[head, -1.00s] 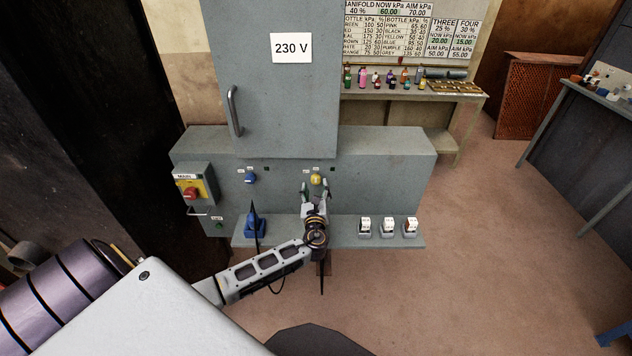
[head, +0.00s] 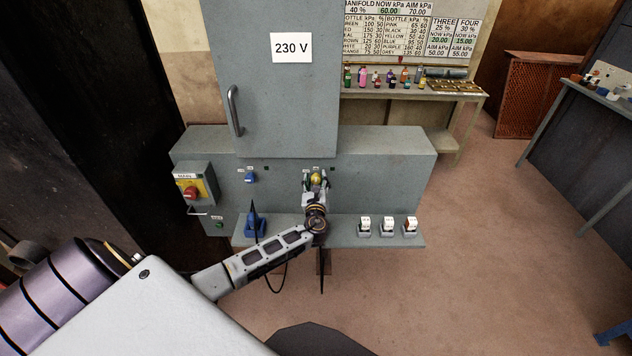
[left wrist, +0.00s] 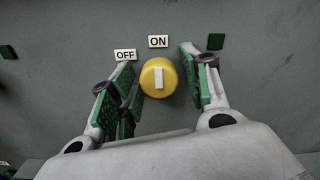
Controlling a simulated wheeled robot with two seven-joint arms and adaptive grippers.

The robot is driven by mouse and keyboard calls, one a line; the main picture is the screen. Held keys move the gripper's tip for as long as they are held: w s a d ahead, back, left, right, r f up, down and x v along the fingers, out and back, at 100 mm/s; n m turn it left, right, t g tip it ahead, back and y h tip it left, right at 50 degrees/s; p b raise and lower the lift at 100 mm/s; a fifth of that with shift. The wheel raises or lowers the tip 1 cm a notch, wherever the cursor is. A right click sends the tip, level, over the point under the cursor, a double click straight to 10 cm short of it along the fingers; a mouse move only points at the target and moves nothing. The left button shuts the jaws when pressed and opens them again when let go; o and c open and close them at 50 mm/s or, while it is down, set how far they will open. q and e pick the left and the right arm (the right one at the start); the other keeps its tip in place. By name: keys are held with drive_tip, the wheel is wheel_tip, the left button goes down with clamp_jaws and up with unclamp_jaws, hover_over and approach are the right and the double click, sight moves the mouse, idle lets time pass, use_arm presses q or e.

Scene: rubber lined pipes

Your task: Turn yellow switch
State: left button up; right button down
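The yellow switch (head: 316,179) is a round knob on the front of the grey cabinet. In the left wrist view the yellow switch (left wrist: 158,78) has a white bar that points up toward the ON label (left wrist: 158,41). The OFF label (left wrist: 125,55) is to its upper left. My left gripper (head: 315,184) is at the switch. In the left wrist view my left gripper (left wrist: 160,80) is open, with green-padded fingers on either side of the knob. The right finger looks apart from it; the left pads are close, and I cannot tell if they touch. My right gripper is not in view.
A blue switch (head: 250,176) and a MAIN box with a red knob (head: 190,192) are to the left. A blue object (head: 254,224) and several small white-topped switches (head: 388,226) stand on the lower ledge. A cabinet door marked 230 V (head: 275,90) is above.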

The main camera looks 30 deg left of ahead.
use_arm(q)
drive_tip(key=c, duration=0.7)
